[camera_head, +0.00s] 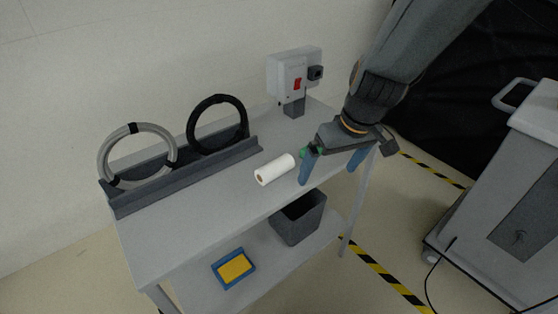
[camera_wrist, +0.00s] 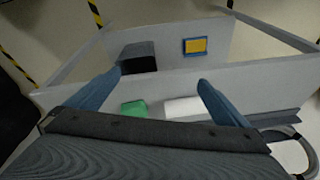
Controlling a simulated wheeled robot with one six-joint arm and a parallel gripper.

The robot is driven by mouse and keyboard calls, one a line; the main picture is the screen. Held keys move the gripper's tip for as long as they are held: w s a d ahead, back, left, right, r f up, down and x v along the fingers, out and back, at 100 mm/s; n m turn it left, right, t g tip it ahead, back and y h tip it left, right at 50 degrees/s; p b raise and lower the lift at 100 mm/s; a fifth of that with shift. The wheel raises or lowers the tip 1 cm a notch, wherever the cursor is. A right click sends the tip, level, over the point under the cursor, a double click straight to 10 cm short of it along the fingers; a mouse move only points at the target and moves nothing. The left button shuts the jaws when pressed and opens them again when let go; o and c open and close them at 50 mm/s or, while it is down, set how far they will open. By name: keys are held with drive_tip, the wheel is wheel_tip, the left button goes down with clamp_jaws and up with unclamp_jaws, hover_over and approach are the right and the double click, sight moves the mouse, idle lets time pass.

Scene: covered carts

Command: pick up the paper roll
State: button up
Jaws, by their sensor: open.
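The white paper roll (camera_head: 275,170) lies on its side on the grey cart top (camera_head: 190,222), near its front edge. In the wrist view the paper roll (camera_wrist: 185,108) shows just beyond my gripper's body, between the two fingers and closer to the right one; its lower part is hidden. My gripper (camera_head: 331,172) is open and empty, to the right of the roll, with its blue fingers pointing down. The fingers (camera_wrist: 150,92) stand wide apart in the wrist view. A green object (camera_wrist: 133,108) lies beside the roll, and in the head view it is mostly hidden behind my gripper.
A grey rack (camera_head: 185,177) with a grey ring (camera_head: 103,163) and a black ring (camera_head: 194,128) stands left of the roll. A white device (camera_head: 287,78) stands at the back. A dark bin (camera_head: 297,222) and a blue-yellow tray (camera_head: 218,270) are on the lower shelf.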

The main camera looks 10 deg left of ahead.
sight(275, 162)
drive_tip(key=w+a+n, duration=0.1)
drive_tip(key=a, duration=0.3)
drive_tip(key=w+a+n+p, duration=0.1)
drive_tip(key=a, duration=0.3)
drive_tip(key=w+a+n+y+p, duration=0.1)
drive_tip(key=a, duration=0.4)
drive_tip(key=shift+w+f+n+t, duration=0.1)
drive_tip(key=shift+w+n+t, duration=0.05)
drive_tip(key=shift+n+t, duration=0.25)
drive_tip(key=shift+w+x, duration=0.2)
drive_tip(key=shift+x, duration=1.25)
drive_tip(key=shift+w+x, duration=0.2)
drive_tip(key=shift+x, duration=1.25)
drive_tip(key=c, duration=1)
